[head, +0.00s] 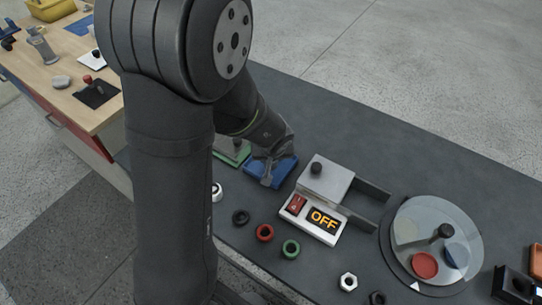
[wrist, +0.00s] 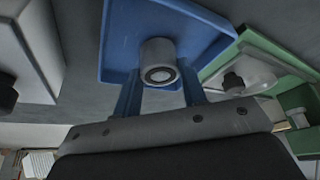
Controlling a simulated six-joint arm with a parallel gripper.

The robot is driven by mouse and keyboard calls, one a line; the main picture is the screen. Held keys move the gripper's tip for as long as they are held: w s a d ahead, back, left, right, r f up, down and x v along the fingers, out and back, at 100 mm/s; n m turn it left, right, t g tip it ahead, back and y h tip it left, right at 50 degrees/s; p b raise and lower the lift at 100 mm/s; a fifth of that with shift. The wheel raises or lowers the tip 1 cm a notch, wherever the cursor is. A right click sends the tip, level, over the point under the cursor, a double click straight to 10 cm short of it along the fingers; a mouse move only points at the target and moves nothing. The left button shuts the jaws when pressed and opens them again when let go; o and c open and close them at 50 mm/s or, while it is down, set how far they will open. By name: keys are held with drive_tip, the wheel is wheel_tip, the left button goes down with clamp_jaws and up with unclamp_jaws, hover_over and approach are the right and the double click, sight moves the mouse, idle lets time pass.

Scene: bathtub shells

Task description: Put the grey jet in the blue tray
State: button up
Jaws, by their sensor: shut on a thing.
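The blue tray (head: 288,172) lies on the dark bench below my gripper (head: 268,170). In the wrist view the blue tray (wrist: 120,40) fills the upper middle. The grey jet (wrist: 156,52) is a short grey cylinder with a dark ring on its near end. My gripper (wrist: 158,88) is shut on the grey jet, which shows in front of the tray. I cannot tell whether the jet touches the tray floor. The gripper hides the jet in the head view.
A green tray (head: 230,157) stands close left of the blue tray. A white box with an OFF display (head: 324,219) stands to the right, with a turntable (head: 437,285) beyond. Several rings and nuts, including a red ring (head: 264,233), lie along the front.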

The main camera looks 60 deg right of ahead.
drive_tip(key=o, duration=1.1)
drive_tip(key=shift+f, duration=0.1)
drive_tip(key=shift+c, duration=0.2)
drive_tip(key=shift+s+a+r, duration=0.1)
drive_tip(key=shift+r, duration=0.5)
drive_tip(key=v, duration=1.1)
drive_tip(key=x, duration=1.2)
drive_tip(key=shift+f, duration=0.15)
